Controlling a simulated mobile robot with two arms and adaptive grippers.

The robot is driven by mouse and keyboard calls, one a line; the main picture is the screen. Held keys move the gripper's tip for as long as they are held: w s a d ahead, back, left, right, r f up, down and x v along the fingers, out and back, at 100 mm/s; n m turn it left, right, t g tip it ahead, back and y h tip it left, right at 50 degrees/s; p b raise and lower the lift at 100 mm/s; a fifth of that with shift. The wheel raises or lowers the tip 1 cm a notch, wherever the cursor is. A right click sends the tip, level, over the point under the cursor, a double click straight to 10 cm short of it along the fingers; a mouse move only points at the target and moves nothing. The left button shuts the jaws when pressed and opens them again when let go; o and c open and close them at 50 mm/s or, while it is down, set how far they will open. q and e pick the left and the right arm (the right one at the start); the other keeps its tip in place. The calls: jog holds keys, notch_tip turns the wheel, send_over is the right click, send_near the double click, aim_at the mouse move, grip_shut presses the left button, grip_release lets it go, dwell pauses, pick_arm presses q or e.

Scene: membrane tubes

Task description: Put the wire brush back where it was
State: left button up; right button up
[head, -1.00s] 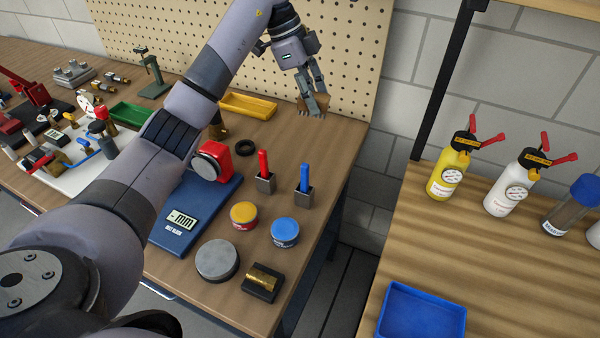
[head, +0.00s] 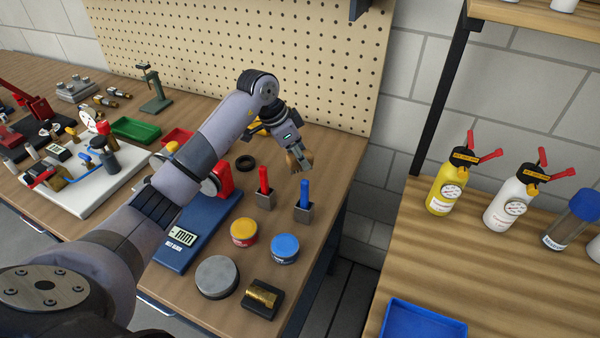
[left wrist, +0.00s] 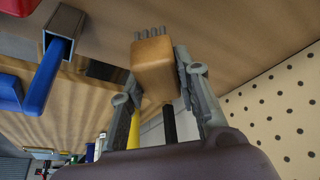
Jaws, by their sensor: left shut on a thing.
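My left gripper (head: 299,158) is shut on the wire brush (head: 293,162), over the back right part of the workbench (head: 330,150). In the left wrist view the brush (left wrist: 155,66) shows as a tan wooden block with grey bristles at its far end and a dark rod behind it, between the two fingers. In the head view the brush is small and partly hidden by the fingers. I cannot tell whether it touches the bench. My right gripper is not in view.
Just in front stand a red-handled tool (head: 263,180) and a blue-handled tool (head: 304,193) in grey holders. The pegboard (head: 300,60) rises behind. The bench's right edge is close.

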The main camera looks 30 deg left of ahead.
aim_at(289, 157)
pick_arm(q)
jog(key=shift+f+p, duration=0.3)
jog(key=shift+f, duration=3)
jog(key=o, duration=1.1)
jog(key=b+v, duration=0.1)
jog(key=v, duration=1.1)
